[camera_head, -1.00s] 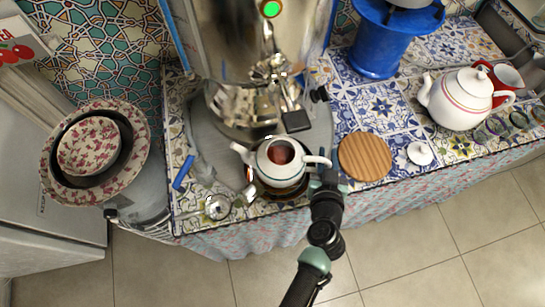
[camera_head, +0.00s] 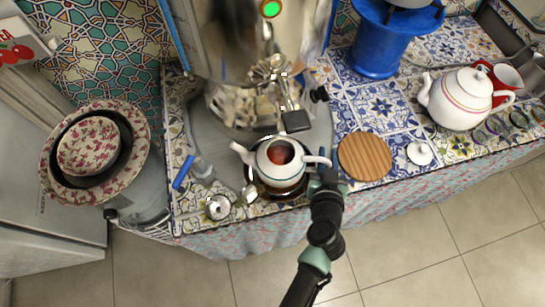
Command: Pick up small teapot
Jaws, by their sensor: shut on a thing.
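The small teapot (camera_head: 279,165) is white with a green rim, lidless, with reddish-brown tea inside. It is upright at the front of the counter, over a dark round base or tray, below the samovar (camera_head: 262,60). Its spout points left and its handle points right. My gripper (camera_head: 326,172) reaches in from the front right and is shut on the handle. The fingertips are partly hidden by my wrist. I cannot tell whether the teapot is lifted clear of what lies under it.
A round wooden board (camera_head: 364,156) lies just right of my gripper. A larger white teapot (camera_head: 459,98) and a white lid (camera_head: 420,153) are farther right. A silver lid (camera_head: 218,207) and a blue-handled tool (camera_head: 183,173) lie left. Stacked bowls (camera_head: 90,146) stand far left.

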